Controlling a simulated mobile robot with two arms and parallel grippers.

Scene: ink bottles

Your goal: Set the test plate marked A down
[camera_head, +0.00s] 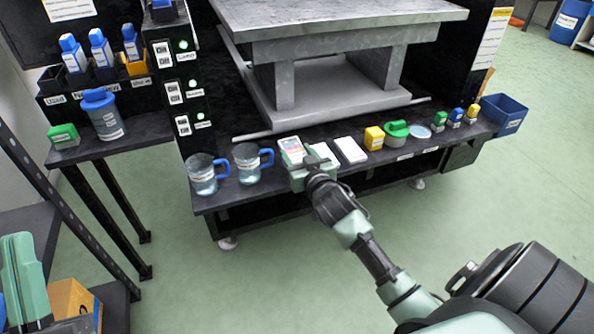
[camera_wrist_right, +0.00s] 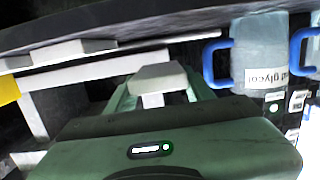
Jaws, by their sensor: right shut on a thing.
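My right gripper (camera_head: 299,164) is at the front of the low dark shelf, left of its middle, shut on a pale flat plate (camera_head: 291,147) with a coloured face. In the right wrist view, this plate (camera_wrist_right: 160,77) sits between the green fingers of the gripper (camera_wrist_right: 160,92). I cannot read its letter, nor tell whether it touches the shelf. Two other white plates, one in the middle (camera_head: 323,152) and one to its right (camera_head: 351,150), lie beside it. My left gripper (camera_head: 25,275) shows partly at the lower left edge; its jaws cannot be made out.
Two jugs with blue handles (camera_head: 202,175) (camera_head: 247,164) stand left of the held plate. A yellow box (camera_head: 374,138), a green-lidded item (camera_head: 396,130), a round dish (camera_head: 419,132) and several small bottles stand to the right. A grey stone-like stand (camera_head: 340,40) rises behind.

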